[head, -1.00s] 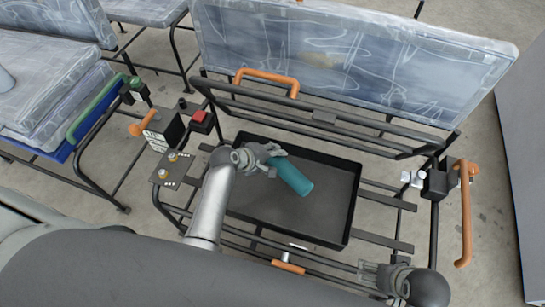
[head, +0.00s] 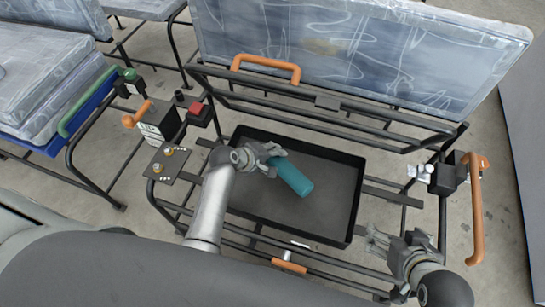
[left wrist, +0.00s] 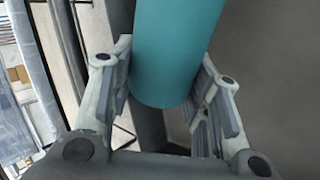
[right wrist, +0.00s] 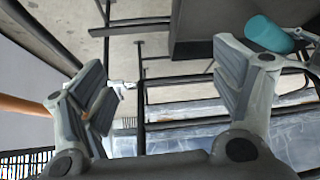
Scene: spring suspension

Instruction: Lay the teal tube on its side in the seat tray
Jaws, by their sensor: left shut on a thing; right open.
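The teal tube (head: 291,177) is in my left gripper (head: 268,160), which is shut on it near one end. The tube is tilted over the dark seat tray (head: 330,222), inside its outline in the head view. I cannot tell whether it touches the tray floor. In the left wrist view the tube (left wrist: 175,50) sits between the two fingers (left wrist: 165,95). My right gripper (head: 383,245) is open and empty, just right of the tray's near right corner. In the right wrist view its fingers (right wrist: 165,95) are spread, and the tube (right wrist: 268,34) shows at the upper right.
A black frame surrounds the tray. Orange handles stand at the back (head: 268,66) and at the right (head: 476,215). A red button box (head: 198,114) and a plate with knobs (head: 165,162) are at the left. A tall scratched panel (head: 360,50) rises behind.

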